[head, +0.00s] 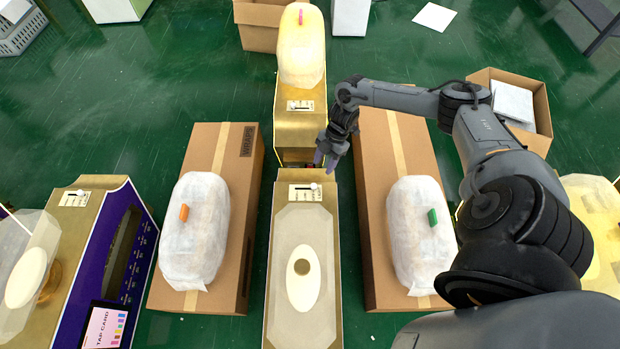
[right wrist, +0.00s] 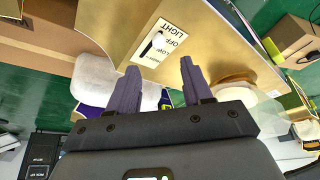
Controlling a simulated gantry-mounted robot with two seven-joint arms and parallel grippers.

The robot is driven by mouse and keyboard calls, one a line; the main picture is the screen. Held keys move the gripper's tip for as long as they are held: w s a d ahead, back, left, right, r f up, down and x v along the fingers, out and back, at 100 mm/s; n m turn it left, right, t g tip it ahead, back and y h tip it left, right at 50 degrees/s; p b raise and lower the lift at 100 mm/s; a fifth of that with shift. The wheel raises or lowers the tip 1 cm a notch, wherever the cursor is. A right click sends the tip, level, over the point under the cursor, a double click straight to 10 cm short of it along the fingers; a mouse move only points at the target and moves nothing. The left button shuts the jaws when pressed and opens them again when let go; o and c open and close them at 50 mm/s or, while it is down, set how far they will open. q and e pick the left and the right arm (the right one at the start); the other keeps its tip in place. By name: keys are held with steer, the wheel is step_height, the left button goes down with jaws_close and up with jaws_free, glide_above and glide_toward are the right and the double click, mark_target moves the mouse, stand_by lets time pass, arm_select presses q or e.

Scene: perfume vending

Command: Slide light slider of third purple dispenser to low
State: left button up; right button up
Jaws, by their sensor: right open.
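A gold-topped dispenser (head: 271,259) stands at the front centre, with a pale light slider plate (head: 305,192) at its far end. Its knob (head: 314,186) sits at the right end of the slot. My right gripper (head: 327,160) is just beyond that plate, pointing down, open and empty. In the right wrist view, a slider plate (right wrist: 150,57) marked LIGHT lies beyond my open right fingers (right wrist: 159,68), apart from them. A purple-sided dispenser (head: 97,254) stands at left. My left gripper is out of view.
Long cardboard boxes flank the centre dispenser, at left (head: 235,200) and right (head: 377,200), each bearing a white wrapped bundle. An open carton (head: 541,105) stands at the right behind my arm. Green floor (head: 180,80) is clear at the back left.

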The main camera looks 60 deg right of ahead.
mark_target(314, 185)
steer(key=b+x, duration=0.3)
steer(key=x, duration=0.5)
steer(key=shift+w+a+f, duration=0.1)
steer(key=shift+a+f, duration=0.15)
steer(key=shift+f, duration=0.05)
steer(key=shift+a+f, duration=0.15)
steer(key=shift+f, duration=0.2)
steer(key=shift+w, duration=0.1)
steer(key=shift+c, duration=0.3)
jaws_close()
